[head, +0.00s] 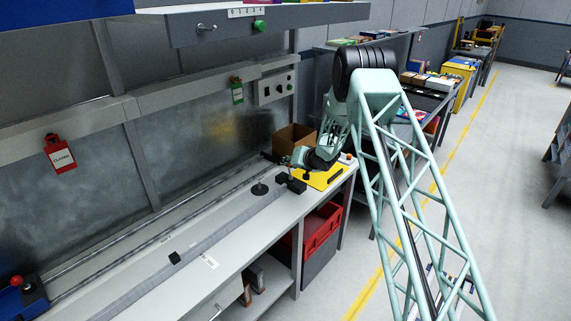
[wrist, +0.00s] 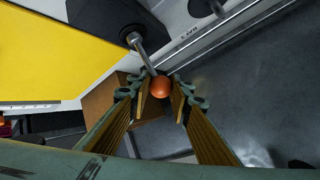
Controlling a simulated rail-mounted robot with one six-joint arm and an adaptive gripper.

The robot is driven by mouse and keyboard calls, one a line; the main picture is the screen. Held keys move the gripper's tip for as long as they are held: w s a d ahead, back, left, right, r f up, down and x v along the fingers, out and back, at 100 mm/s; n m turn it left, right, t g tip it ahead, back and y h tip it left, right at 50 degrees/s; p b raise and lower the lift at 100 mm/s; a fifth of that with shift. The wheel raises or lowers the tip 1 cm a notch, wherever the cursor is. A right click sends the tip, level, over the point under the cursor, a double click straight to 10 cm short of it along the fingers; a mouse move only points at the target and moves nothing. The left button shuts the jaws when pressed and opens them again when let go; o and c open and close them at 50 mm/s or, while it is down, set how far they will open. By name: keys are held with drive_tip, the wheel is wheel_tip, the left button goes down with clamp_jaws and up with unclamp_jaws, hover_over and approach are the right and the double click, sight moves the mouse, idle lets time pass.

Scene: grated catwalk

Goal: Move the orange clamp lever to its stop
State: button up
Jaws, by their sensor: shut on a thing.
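The orange clamp lever shows in the wrist view as a thin metal rod with an orange ball knob (wrist: 160,88). The rod runs up and left to a round pivot on a black block (wrist: 120,22), beside a yellow plate (wrist: 60,55). My gripper (wrist: 161,92) has its two fingers on either side of the knob and is shut on it. In the head view my gripper (head: 287,161) is low over the far end of the bench, beside the yellow plate (head: 322,180). The lever is too small and covered to make out there.
A cardboard box (head: 290,138) stands behind my gripper, close to it. Rails and small black fittings run along the white bench (head: 210,262). A metal back panel (head: 80,210) and an overhead shelf (head: 265,24) bound the space. A red bin (head: 322,228) sits below.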

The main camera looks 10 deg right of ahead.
drive_tip(key=shift+o, duration=0.2)
drive_tip(key=shift+w+a+f+p, duration=0.3)
drive_tip(key=shift+a+f, duration=0.1)
drive_tip(key=shift+a, duration=0.15)
drive_tip(key=shift+a+f, duration=0.1)
drive_tip(key=shift+f, duration=0.05)
drive_tip(key=shift+c, duration=0.2)
drive_tip(key=o, duration=0.8)
drive_tip(key=shift+s+a, duration=0.1)
drive_tip(key=shift+a, duration=0.1)
drive_tip(key=shift+o, duration=0.2)
drive_tip(key=shift+d+r, duration=0.25)
drive_tip(key=shift+d, duration=0.05)
drive_tip(key=shift+v, duration=0.75)
drive_tip(key=v, duration=1)
drive_tip(key=shift+s+a, duration=0.1)
drive_tip(key=shift+r, duration=0.1)
